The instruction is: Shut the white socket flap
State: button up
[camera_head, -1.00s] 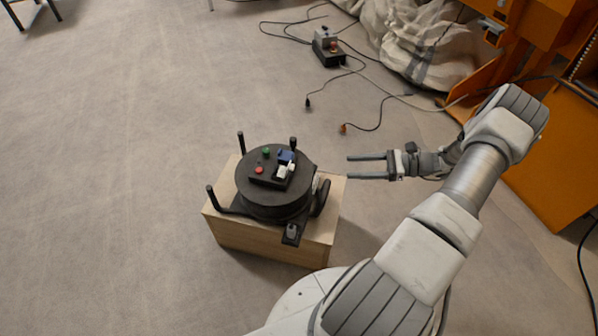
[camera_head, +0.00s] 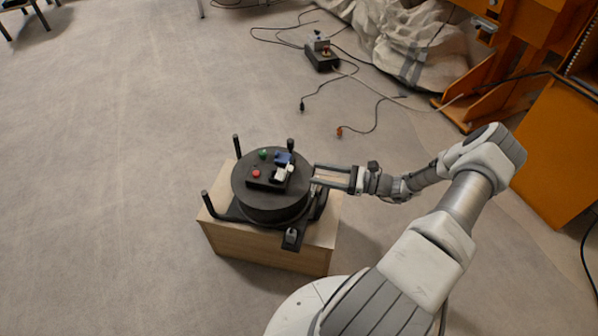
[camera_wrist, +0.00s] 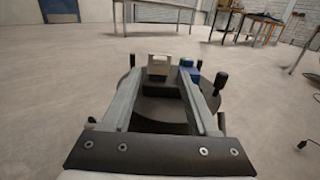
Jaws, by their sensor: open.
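The white socket flap (camera_head: 280,175) is on a dark panel on top of a round black drum (camera_head: 262,207). In the wrist view the flap (camera_wrist: 159,64) looks raised, just beyond and between my fingertips. Its exact angle is hard to tell. A blue socket (camera_head: 284,158) sits beside it, and shows to its right in the wrist view (camera_wrist: 193,70). My gripper (camera_head: 314,175) is open and empty, at the drum's right side, with its fingers pointing left toward the flap. A gap between fingertips and flap seems to remain.
The drum stands on a wooden box (camera_head: 260,245), with black posts (camera_head: 207,205) around it. A red button (camera_head: 256,174) and a green button (camera_head: 263,153) share the panel. A black box with cables (camera_head: 322,58) lies behind on the floor. The floor at left is clear.

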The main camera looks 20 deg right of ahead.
jog(key=b+x, duration=0.1)
jog(key=x, duration=0.5)
jog(key=shift+w+a, duration=0.25)
jog(key=shift+a, duration=0.1)
grip_shut()
